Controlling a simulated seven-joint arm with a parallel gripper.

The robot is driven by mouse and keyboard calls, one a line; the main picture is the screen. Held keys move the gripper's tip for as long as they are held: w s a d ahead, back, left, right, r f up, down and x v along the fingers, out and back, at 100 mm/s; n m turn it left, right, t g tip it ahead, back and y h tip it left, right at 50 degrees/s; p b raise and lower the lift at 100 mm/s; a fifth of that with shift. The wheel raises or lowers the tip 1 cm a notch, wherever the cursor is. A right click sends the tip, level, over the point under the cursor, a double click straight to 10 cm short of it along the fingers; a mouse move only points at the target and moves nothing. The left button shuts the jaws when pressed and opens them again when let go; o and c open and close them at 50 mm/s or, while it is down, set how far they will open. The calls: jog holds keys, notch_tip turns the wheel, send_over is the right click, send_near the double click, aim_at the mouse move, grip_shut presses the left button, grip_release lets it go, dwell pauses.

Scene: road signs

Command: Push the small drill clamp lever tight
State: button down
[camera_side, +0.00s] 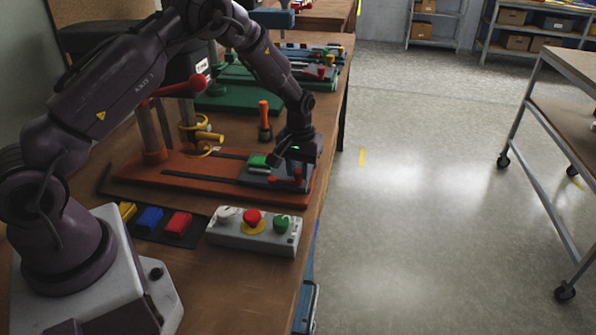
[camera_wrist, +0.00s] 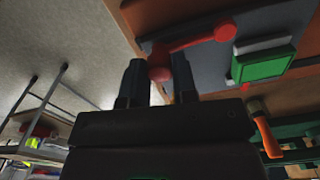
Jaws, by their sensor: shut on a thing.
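The small clamp has a red lever (camera_wrist: 200,40) with a round knob, mounted on a grey plate (camera_wrist: 165,18) in the wrist view. In the side view my gripper (camera_side: 280,160) is low over the right end of the orange-red drill base (camera_side: 135,185). Red parts of the clamp (camera_side: 296,175) show just below it. A green block (camera_side: 258,160) sits beside the clamp, also seen in the wrist view (camera_wrist: 264,68). The fingertips are partly hidden in the side view.
An orange-handled tool (camera_side: 264,120) stands behind the base. A drill column with a red handle (camera_side: 180,88) rises at its left. A button box (camera_side: 255,230) and coloured blocks (camera_side: 150,218) lie in front. The bench edge is close on the right.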

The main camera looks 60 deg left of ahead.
aim_at(299, 170)
jog(key=shift+w+a+n, duration=0.15)
jog(key=shift+n, duration=0.25)
jog(key=c, duration=0.9)
grip_release()
notch_tip(299, 170, up, 13)
